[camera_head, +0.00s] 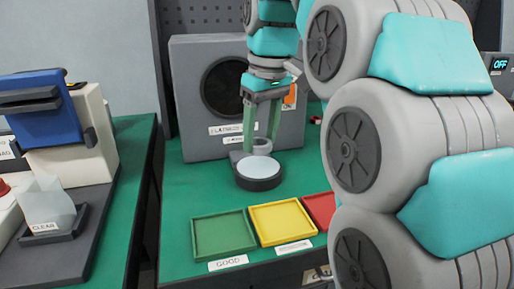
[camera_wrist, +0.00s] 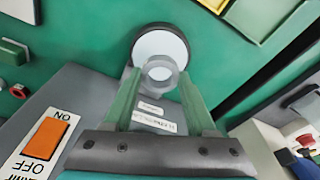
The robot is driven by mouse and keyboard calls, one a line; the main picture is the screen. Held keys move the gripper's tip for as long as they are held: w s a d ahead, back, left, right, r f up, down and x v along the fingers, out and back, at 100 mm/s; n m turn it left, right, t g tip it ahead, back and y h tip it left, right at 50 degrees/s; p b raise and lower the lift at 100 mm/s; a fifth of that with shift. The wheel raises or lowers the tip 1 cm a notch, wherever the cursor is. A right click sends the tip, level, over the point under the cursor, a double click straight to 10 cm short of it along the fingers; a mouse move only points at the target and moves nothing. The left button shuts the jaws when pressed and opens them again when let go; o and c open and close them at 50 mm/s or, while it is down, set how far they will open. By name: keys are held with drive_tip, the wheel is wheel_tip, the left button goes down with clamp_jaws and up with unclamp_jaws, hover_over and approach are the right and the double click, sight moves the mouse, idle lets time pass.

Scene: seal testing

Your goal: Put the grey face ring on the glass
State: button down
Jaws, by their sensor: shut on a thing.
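The grey face ring (camera_wrist: 160,84) is gripped between the two green fingers of my gripper (camera_wrist: 156,84) in the wrist view. It also shows small between the fingertips in the head view (camera_head: 262,150). The glass (camera_head: 258,167) is a pale round disc in a dark round base on the green bench. In the wrist view the glass (camera_wrist: 160,42) is just beyond the ring, which overlaps its near edge in the picture. In the head view my gripper (camera_head: 262,143) points down at the back edge of the glass. I cannot tell how much gap lies between ring and glass.
A grey tester box (camera_head: 190,110) with a dark round opening stands behind the glass. Green (camera_head: 224,252), yellow (camera_head: 284,238) and red (camera_head: 318,214) trays lie in front. An orange switch (camera_wrist: 46,138) is close to my gripper. Another bench with a blue-topped device (camera_head: 45,110) is at left.

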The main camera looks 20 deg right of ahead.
sight(258, 166)
drive_tip(key=shift+w+f, duration=0.1)
drive_tip(key=shift+w, duration=0.1)
drive_tip(key=shift+f, duration=1.65)
drive_tip(key=shift+f, duration=0.1)
drive_tip(key=shift+c, duration=1)
unclamp_jaws()
